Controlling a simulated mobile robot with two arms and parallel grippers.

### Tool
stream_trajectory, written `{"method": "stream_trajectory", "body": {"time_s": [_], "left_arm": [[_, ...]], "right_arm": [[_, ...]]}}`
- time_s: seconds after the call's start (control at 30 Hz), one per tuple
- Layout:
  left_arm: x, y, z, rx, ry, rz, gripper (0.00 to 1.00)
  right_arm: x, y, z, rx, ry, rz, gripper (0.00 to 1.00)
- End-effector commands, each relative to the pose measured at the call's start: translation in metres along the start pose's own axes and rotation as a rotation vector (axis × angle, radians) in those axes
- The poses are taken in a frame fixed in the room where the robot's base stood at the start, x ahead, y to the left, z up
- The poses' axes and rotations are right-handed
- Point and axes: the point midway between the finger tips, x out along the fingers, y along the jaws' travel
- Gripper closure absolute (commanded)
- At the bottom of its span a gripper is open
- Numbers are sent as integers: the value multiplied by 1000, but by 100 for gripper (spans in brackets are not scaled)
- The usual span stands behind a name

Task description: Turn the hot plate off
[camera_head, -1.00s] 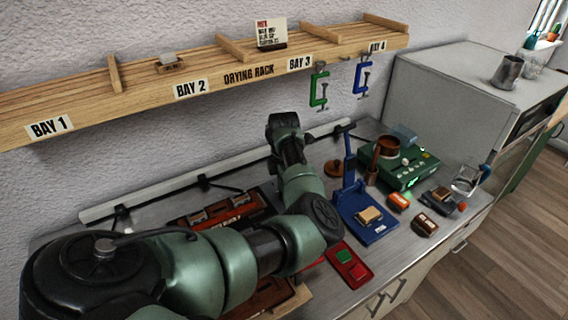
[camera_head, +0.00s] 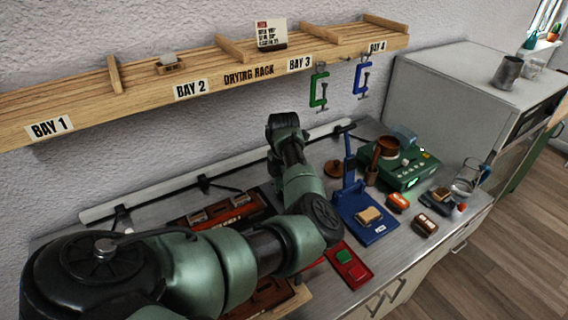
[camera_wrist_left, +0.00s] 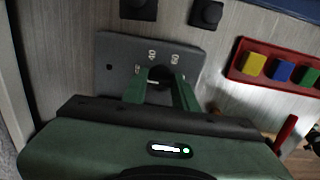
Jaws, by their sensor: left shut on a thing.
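My left gripper (camera_wrist_left: 160,78) shows in the left wrist view, with its two green fingers closed on a round black knob (camera_wrist_left: 156,72). The knob sits on a dark grey panel (camera_wrist_left: 118,55) with white numbers beside it. The fingers hide part of the knob. In the head view my left arm covers this spot, and I cannot make out the fingertips there. A green box (camera_head: 423,178) with a small lit display stands at the right of the bench, with a brown pot (camera_head: 388,147) at its back left. I cannot tell which device is the hot plate.
A red tray (camera_wrist_left: 238,73) with coloured blocks lies right of the panel in the left wrist view. Two black knob-like pieces stand beyond it. A blue stand (camera_head: 350,205), small blocks and a glass jug (camera_head: 467,178) crowd the bench's right half. The drying rack (camera_head: 140,95) hangs above.

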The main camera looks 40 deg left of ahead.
Motion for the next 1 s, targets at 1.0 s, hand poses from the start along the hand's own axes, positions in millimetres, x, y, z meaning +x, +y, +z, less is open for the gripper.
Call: {"method": "stream_trajectory", "body": {"time_s": [1.0], "left_arm": [[-75,1,0,-2,-1,1,50]], "right_arm": [[20,0,2,0,0,0,100]]}}
